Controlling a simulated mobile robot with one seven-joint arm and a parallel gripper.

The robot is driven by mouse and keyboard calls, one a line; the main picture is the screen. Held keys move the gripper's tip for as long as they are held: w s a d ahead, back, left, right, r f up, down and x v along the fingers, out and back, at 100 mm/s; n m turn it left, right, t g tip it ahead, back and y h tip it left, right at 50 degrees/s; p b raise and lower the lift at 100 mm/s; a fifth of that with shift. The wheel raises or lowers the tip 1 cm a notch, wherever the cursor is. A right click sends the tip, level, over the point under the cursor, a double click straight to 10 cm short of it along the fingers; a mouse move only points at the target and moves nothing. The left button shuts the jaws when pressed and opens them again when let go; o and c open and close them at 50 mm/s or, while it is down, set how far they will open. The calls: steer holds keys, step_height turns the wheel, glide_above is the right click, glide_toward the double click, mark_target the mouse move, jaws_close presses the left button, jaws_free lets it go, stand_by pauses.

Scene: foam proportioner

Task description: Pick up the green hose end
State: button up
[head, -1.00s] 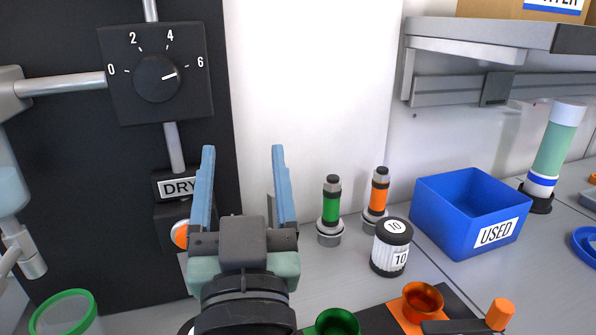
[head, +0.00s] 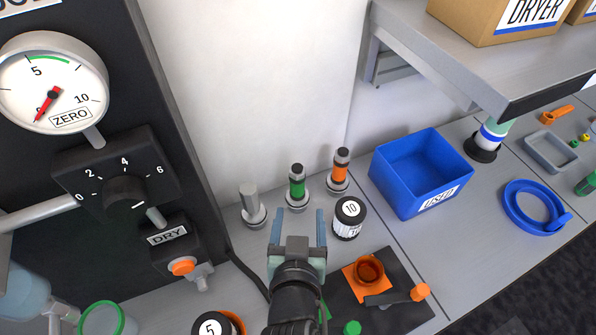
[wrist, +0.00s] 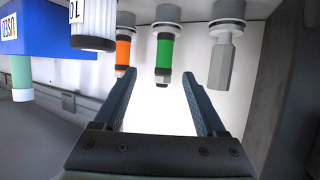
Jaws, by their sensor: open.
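The green hose end (head: 297,187), a green-banded fitting with a black and grey tip, stands upright in a round grey holder by the back wall. It also shows in the wrist view (wrist: 163,62), at the top centre. My gripper (head: 298,229) is open and empty. In the head view its fingers point toward the green hose end from the near side. In the wrist view the fingers (wrist: 160,85) lie left and right of the green tip's line, with the tip at the gap between them. I cannot tell whether the tip is between the fingers or beyond them.
An orange-banded fitting (head: 340,172) stands close to the right, a grey peg (head: 250,203) to the left. A white-and-black jar (head: 349,218) stands right of my gripper. A blue bin (head: 421,172) is further right. A black gauge panel (head: 165,100) rises at left.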

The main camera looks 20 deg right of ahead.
mark_target(297, 190)
steer(key=x, duration=0.6)
steer(key=shift+w, duration=0.15)
steer(key=shift+a+p+x, duration=0.15)
steer(key=shift+p+x, duration=0.05)
steer(key=shift+x, duration=1.1)
steer(key=shift+a+p+x, duration=0.15)
steer(key=shift+p+x, duration=0.05)
steer(key=shift+x, duration=1.15)
steer(key=shift+w, duration=0.1)
jaws_close()
